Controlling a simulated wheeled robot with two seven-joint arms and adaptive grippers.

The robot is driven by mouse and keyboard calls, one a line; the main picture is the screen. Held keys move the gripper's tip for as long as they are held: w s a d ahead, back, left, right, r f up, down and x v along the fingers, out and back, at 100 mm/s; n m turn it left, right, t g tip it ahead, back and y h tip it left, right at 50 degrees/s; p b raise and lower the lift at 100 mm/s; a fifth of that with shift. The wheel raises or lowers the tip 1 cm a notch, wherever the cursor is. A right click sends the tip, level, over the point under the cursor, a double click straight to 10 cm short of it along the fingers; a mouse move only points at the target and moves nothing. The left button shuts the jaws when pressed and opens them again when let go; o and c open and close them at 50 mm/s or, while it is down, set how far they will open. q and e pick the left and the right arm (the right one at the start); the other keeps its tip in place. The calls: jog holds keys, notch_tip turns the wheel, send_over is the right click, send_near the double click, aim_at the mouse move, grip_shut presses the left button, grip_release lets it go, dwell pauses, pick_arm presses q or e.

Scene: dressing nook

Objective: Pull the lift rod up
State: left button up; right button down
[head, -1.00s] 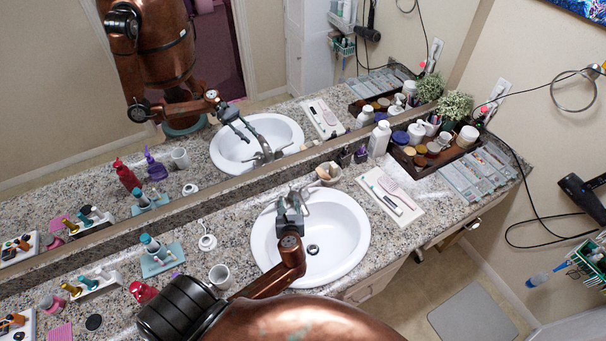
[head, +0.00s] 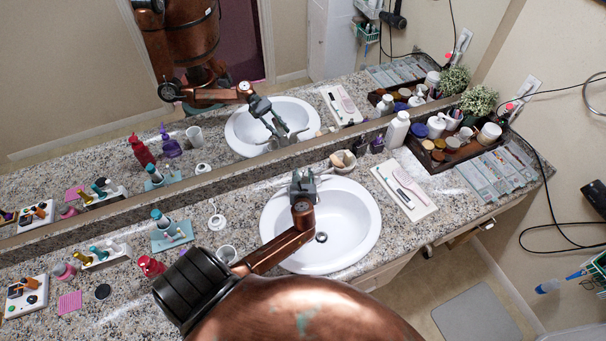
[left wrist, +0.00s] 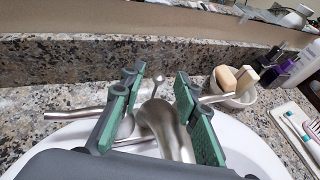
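The lift rod (left wrist: 158,84) shows in the left wrist view as a thin metal stem with a small round knob, behind the curved faucet spout (left wrist: 166,128). My left gripper (left wrist: 159,79) is open, with green-padded fingers on either side of the spout. The knob appears between the fingertips, and I see no contact with it. Lever handles extend to both sides of the spout. In the head view my left gripper (head: 303,184) is over the back rim of the white sink (head: 348,225) and hides most of the faucet; the rod cannot be made out there. My right gripper is not in view.
A small bowl (head: 343,161) with soaps stands right of the faucet, near the mirror wall. A white tray (head: 420,211) with a comb and brush lies right of the sink. A white cup (head: 226,254) stands left. Counter around the sink is partly clear.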

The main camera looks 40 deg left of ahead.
pick_arm(q)
jog(key=shift+c, duration=0.4)
grip_shut()
